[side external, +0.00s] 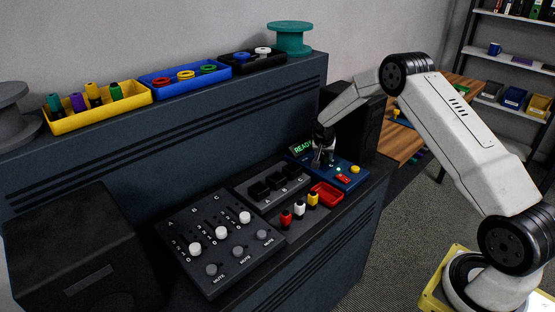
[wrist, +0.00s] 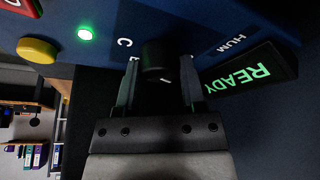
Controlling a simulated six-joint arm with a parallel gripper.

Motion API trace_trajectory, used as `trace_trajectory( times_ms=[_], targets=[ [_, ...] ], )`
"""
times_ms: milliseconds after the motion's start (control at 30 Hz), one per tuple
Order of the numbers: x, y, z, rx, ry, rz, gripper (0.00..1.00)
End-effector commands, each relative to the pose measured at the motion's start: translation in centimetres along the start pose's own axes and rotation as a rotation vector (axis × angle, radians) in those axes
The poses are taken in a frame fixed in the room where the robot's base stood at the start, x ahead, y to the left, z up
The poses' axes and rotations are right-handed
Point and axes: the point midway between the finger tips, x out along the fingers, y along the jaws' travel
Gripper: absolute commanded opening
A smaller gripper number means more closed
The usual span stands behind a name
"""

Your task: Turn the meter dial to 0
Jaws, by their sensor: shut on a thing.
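The meter (side external: 352,177) is a blue box at the back right of the work surface, with a lit green READY screen (side external: 303,147). The screen also shows in the wrist view (wrist: 249,75). Its dial is a black round knob (wrist: 157,60) with a small pale mark near its lower edge. My gripper (wrist: 160,85) is at the dial, with one finger on each side, shut on it. In the side view my gripper (side external: 322,153) comes down on the meter and hides the dial.
A yellow button (wrist: 37,50) and a lit green lamp (wrist: 85,33) are on the meter. A red tray (side external: 327,194), red, white and yellow plugs (side external: 299,208), a black switch box (side external: 272,187) and a slider panel (side external: 220,240) stand nearby. A dark shelf wall rises behind.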

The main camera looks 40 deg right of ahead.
Motion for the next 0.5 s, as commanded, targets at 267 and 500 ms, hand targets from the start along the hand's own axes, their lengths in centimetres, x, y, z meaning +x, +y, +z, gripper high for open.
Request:
trace_trajectory(
  times_ms=[267,500],
  targets=[
    [-0.02,0.10,-0.05,-0.134,0.007,-0.056,0.00],
    [0.00,0.13,-0.02,-0.255,0.013,-0.106,0.00]
  ],
)
